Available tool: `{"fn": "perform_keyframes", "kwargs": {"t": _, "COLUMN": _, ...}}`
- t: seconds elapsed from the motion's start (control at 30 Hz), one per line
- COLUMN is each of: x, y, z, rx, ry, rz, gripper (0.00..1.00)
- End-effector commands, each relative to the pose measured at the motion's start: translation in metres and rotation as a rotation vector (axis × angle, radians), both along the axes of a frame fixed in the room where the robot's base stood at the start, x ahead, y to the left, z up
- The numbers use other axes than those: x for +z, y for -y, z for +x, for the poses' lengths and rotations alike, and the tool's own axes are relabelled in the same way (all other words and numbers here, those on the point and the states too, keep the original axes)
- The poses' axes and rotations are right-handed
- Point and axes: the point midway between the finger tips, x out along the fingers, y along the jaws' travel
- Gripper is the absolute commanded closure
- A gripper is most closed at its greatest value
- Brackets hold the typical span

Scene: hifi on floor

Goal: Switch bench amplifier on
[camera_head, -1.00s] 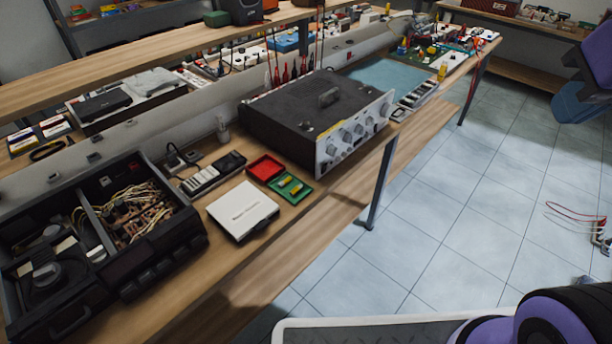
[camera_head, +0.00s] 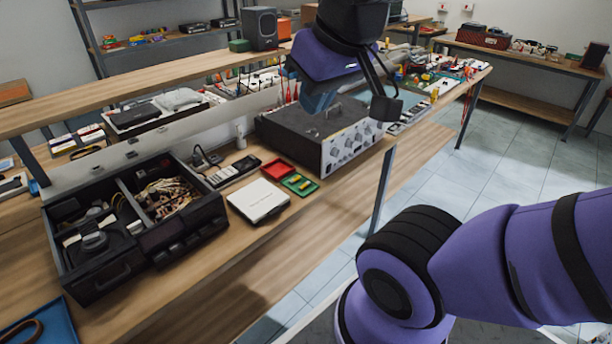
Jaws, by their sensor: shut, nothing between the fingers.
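The bench amplifier (camera_head: 318,124) is a dark box with a silver front panel (camera_head: 350,146) carrying several round knobs. It sits on the wooden bench at the middle of the view, its panel facing the aisle at the right. My gripper (camera_head: 318,103) hangs from the purple wrist at top centre. In the picture it overlaps the amplifier's rear top; its distance from the amplifier is hard to judge. It is shut and empty. The wrist and a black part beside it cover some of the background and come close to the panel's upper right corner. Which control is the power switch is too small to tell.
An open black case (camera_head: 140,215), a white box (camera_head: 258,200), a red tray (camera_head: 278,168) and a green tray (camera_head: 299,184) stand left of the amplifier. A wooden shelf (camera_head: 170,88) runs behind. The tiled floor (camera_head: 430,185) at the right is clear.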

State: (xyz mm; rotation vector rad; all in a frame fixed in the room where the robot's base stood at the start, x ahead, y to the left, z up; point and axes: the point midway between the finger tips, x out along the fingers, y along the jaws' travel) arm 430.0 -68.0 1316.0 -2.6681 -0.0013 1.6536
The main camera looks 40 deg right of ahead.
Motion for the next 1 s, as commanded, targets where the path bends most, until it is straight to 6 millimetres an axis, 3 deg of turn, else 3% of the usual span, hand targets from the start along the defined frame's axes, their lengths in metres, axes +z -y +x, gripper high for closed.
{"fn": "perform_keyframes", "kwargs": {"t": 0.5, "x": -0.005, "y": 0.0, "z": 0.006, "rx": -0.003, "ry": -0.04, "rz": 0.013, "gripper": 1.0}}
{"fn": "perform_keyframes", "kwargs": {"t": 1.0, "x": -0.065, "y": 0.02, "z": 0.079, "rx": 0.003, "ry": -0.39, "rz": 0.305, "gripper": 1.0}}
